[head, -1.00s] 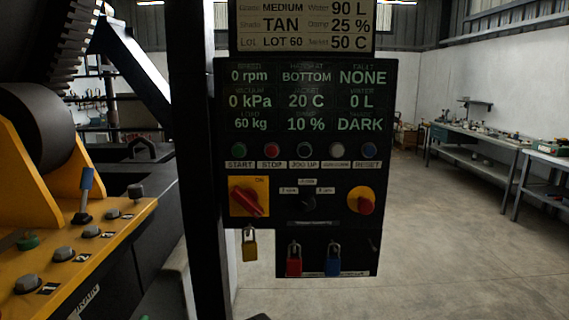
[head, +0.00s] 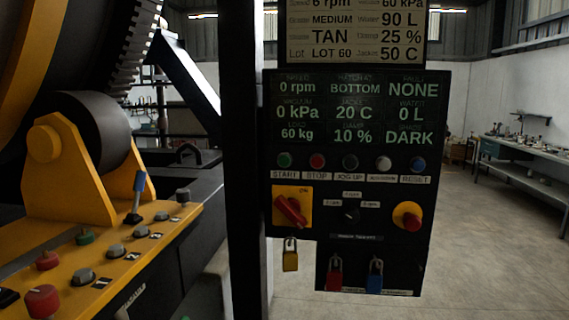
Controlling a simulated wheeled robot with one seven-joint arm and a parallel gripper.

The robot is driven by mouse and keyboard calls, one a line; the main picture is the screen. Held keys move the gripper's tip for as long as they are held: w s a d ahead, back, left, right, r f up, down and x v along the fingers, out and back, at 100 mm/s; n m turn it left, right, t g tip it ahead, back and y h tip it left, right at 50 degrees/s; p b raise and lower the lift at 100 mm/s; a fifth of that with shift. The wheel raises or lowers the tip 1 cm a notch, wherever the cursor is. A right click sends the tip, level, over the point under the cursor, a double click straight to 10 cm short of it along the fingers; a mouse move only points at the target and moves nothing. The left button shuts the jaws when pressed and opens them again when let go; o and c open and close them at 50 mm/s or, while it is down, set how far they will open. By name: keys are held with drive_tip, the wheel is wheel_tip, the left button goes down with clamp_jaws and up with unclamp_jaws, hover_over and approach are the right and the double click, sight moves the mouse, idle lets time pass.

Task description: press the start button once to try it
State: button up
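The start button (head: 284,160) is a small green button at the left end of a row on the black control panel (head: 440,200). A label reading START sits just below it. To its right are the red stop button (head: 317,161), the dark jog up button (head: 350,162), a white button (head: 383,163) and the blue reset button (head: 418,164). The display (head: 352,108) above reads 0 rpm, hatch at BOTTOM, fault NONE, 0 kPa, 20 C, 0 L, 60 kg, 10 % and DARK. My gripper is not in view.
A red rotary switch (head: 291,210) on a yellow plate and a red knob (head: 407,216) sit below the buttons. Yellow, red and blue padlocks hang lower. A yellow console (head: 120,260) with knobs and a lever is at left. Open floor (head: 490,245) lies right, before a workbench (head: 525,160).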

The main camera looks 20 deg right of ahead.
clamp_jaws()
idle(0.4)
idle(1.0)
